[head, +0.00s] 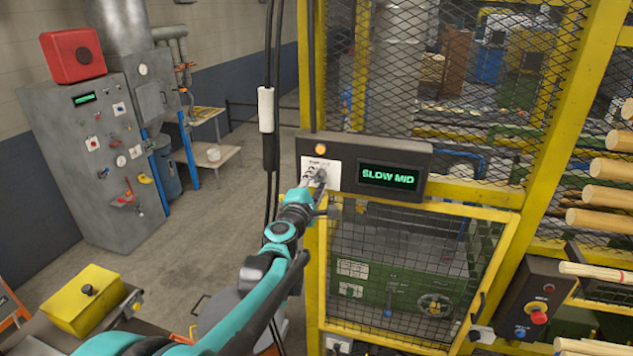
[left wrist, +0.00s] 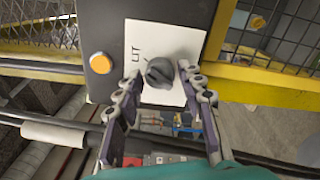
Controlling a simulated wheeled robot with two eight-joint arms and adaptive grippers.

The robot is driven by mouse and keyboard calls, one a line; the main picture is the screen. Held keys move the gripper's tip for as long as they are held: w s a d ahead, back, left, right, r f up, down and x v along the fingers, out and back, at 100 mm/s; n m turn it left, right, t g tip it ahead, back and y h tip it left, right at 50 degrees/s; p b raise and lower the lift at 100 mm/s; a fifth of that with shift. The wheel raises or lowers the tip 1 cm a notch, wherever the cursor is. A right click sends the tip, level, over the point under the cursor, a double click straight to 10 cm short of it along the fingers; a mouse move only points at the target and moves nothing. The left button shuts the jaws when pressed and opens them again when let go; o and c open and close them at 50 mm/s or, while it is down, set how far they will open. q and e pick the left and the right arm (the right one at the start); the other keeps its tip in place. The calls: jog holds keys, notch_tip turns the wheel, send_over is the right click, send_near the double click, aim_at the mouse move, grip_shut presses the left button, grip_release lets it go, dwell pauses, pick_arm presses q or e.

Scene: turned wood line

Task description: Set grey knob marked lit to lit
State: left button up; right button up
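The grey knob (head: 321,174) sits on a white label plate (head: 308,163) on the dark panel of the yellow cage. In the left wrist view the knob (left wrist: 161,71) is dark and round, and the plate (left wrist: 150,35) bears lettering that looks like "LIT" beside it. My left gripper (left wrist: 160,76) is open, with one finger on each side of the knob and a gap showing on both sides. In the head view my left gripper (head: 322,190) partly covers the plate. The knob's pointer direction is not clear. My right gripper is not in view.
A green display (head: 388,177) beside the plate reads "SLOW MID". An orange lamp (head: 320,150) sits above the plate. Black cables with a white sleeve (head: 266,109) hang left of the panel. Yellow mesh guarding (head: 470,90) rises above, and a red-button box (head: 537,305) is lower right.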

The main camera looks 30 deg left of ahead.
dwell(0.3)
pick_arm(q)
jog(key=v, duration=1.2)
jog(key=shift+d, duration=0.1)
jog(key=s+d+f+m+g+h+b, duration=0.35)
jog(key=d+f+m+b, duration=0.5)
jog(key=f, duration=0.45)
jog(key=s+d+f+m+g+h+b, duration=0.2)
jog(key=d+f+m+h+b, duration=0.2)
jog(key=d+f+m+b, duration=0.55)
jog(key=s+f+m+g+y+b, duration=0.1)
jog(key=s+f+m+g+b, duration=0.1)
jog(key=f, duration=1)
jog(key=s+f+m+g+y+b, duration=0.2)
jog(key=s+f+b, duration=0.5)
jog(key=f, duration=0.5)
jog(key=s+m+g, duration=0.1)
jog(key=s+m, duration=0.1)
jog(key=shift+d+f+m, duration=0.15)
jog(key=shift+f+m, duration=0.1)
jog(key=shift+m, duration=0.15)
jog(key=shift+y, duration=0.25)
